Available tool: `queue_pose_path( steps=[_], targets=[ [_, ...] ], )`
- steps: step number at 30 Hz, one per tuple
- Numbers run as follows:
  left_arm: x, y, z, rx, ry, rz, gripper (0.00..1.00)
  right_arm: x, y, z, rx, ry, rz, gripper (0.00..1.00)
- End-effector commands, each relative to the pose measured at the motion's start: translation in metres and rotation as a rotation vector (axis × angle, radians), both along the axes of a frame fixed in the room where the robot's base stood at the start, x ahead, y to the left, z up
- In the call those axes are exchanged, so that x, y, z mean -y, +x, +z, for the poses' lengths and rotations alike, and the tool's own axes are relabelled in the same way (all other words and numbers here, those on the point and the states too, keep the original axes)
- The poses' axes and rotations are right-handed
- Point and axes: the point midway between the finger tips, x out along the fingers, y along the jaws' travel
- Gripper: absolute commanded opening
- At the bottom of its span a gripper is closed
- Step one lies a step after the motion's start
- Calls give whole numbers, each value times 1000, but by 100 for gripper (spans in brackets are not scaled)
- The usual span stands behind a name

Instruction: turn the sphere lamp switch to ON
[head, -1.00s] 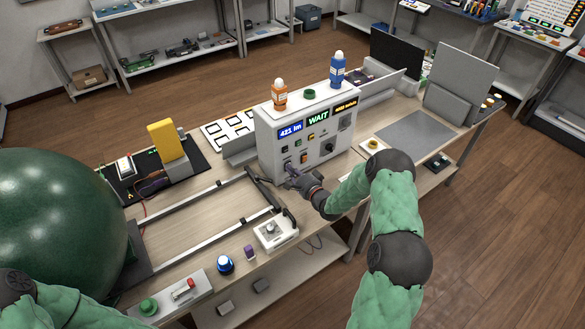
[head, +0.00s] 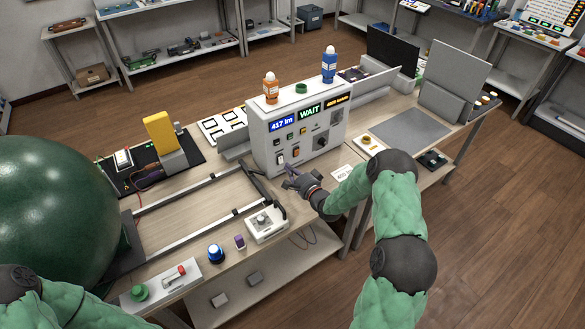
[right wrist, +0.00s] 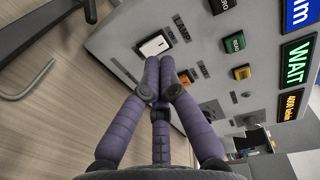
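The grey control box (head: 262,140) stands on the workbench with a white rocker switch (head: 281,159) and an orange one (head: 295,152) low on its front. The big green sphere (head: 55,210) is at left. My left gripper is out of view.
The box displays read 417 lm and WAIT (head: 309,110). Orange (head: 270,90) and blue (head: 329,66) bottles stand on top. A black handle-like bar (head: 256,182) and a white dial unit (head: 266,224) lie close to my right gripper.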

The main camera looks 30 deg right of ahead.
Motion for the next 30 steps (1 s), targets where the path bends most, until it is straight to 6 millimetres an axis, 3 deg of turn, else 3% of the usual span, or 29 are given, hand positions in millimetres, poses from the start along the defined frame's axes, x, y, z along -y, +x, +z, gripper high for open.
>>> queue_pose_path(
  steps=[16,30],
  targets=[
    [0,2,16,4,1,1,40,9,-84,7,-7,3,-5,0],
    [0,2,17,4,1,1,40,10,-96,8,-6,2,-3,0]
  ],
)
